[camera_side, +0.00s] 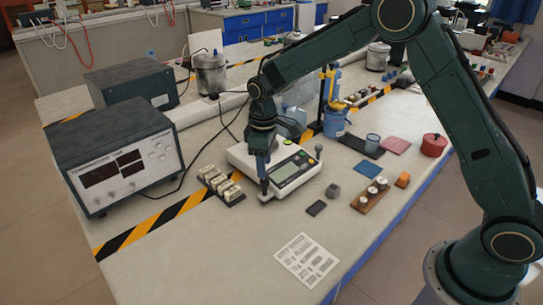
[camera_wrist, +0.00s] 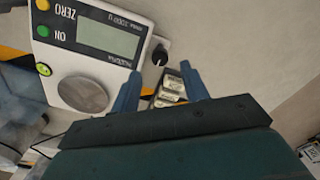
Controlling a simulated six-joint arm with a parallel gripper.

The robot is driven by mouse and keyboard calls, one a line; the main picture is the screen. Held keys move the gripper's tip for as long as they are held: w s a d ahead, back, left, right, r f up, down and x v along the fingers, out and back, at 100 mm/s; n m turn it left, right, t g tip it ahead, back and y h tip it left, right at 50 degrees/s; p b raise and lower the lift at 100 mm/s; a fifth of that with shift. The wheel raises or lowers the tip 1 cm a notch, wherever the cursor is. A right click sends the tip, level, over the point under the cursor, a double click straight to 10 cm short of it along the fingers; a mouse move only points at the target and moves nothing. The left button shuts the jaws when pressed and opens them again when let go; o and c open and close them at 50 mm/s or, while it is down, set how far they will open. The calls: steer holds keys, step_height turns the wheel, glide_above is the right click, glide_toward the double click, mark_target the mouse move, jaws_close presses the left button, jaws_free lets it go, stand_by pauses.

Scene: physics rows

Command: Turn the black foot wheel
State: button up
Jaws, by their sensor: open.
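The black foot wheel (camera_wrist: 160,53) shows in the wrist view as a small dark knob at a corner of the white balance (camera_wrist: 52,75). In the side view the balance (camera_side: 240,157) stands on the bench, and my gripper largely hides the wheel. My gripper (camera_side: 264,190) points down at the balance's near left corner. In the wrist view my gripper (camera_wrist: 160,76) is open, its two blue fingers apart, with the wheel just beyond the fingertips and roughly between them. I cannot tell whether either finger touches it.
A rack of pale blocks (camera_side: 222,185) sits close to the left of my gripper. A grey instrument (camera_side: 118,155) stands further left. A printed sheet (camera_side: 307,260) lies in front.

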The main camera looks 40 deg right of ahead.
mark_target(265, 180)
steer(key=shift+f, duration=2.45)
jaws_close()
